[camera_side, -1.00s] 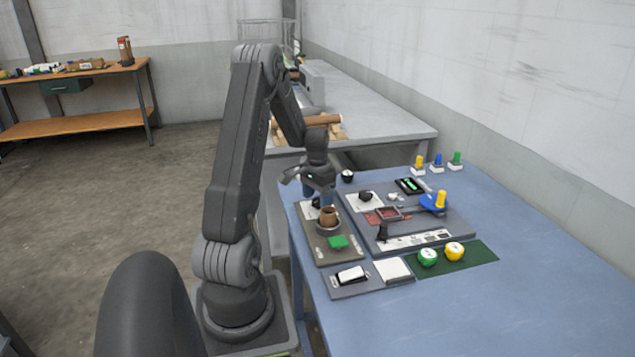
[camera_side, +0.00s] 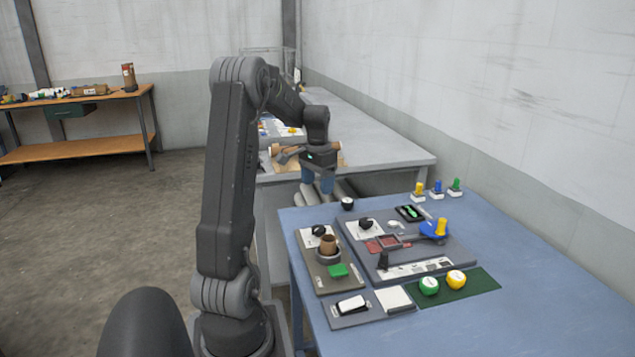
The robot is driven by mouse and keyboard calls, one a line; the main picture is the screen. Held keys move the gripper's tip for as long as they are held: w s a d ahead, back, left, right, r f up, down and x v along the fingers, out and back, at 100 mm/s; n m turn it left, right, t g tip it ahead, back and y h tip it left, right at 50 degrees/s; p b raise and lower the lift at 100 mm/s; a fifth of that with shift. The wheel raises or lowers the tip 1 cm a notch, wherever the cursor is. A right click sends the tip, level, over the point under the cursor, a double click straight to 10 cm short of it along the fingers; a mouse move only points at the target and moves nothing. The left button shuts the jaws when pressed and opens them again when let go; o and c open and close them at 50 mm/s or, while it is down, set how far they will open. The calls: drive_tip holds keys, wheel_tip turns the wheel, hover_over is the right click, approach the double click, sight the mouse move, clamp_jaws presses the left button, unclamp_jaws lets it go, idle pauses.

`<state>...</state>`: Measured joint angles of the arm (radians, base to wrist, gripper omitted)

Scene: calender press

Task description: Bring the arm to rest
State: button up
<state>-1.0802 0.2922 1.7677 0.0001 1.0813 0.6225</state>
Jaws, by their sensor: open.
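My gripper (camera_side: 318,190) hangs fingers down above the back left edge of the blue table (camera_side: 540,280), beside the grey rollers. Its two bluish fingers are apart, and nothing shows between them. My arm is raised and bent at the elbow, and its forearm reaches back towards the grey bench (camera_side: 385,150).
A panel (camera_side: 440,257) on the blue table carries a blue part with a yellow knob (camera_side: 441,227). A brown cup (camera_side: 328,243) stands on a smaller plate to its left. Green and yellow balls (camera_side: 456,280) sit on a green mat. The table's right side is clear.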

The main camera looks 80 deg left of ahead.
drive_tip(key=w+d+r+m+t+y, duration=0.1)
drive_tip(key=w+d+r, duration=0.2)
drive_tip(key=d, duration=0.7)
drive_tip(key=w+d+r+m+t, duration=0.15)
drive_tip(key=d+r, duration=0.25)
drive_tip(key=d, duration=0.7)
drive_tip(key=s+d+m+t, duration=0.1)
drive_tip(key=s+d, duration=0.1)
drive_tip(key=d, duration=0.4)
drive_tip(key=s+d+t, duration=0.1)
drive_tip(key=s+d, duration=0.2)
drive_tip(key=d, duration=0.3)
drive_tip(key=s+d+m+t+h, duration=0.1)
drive_tip(key=s+d, duration=0.2)
drive_tip(key=d, duration=0.3)
drive_tip(key=shift+m, duration=0.35)
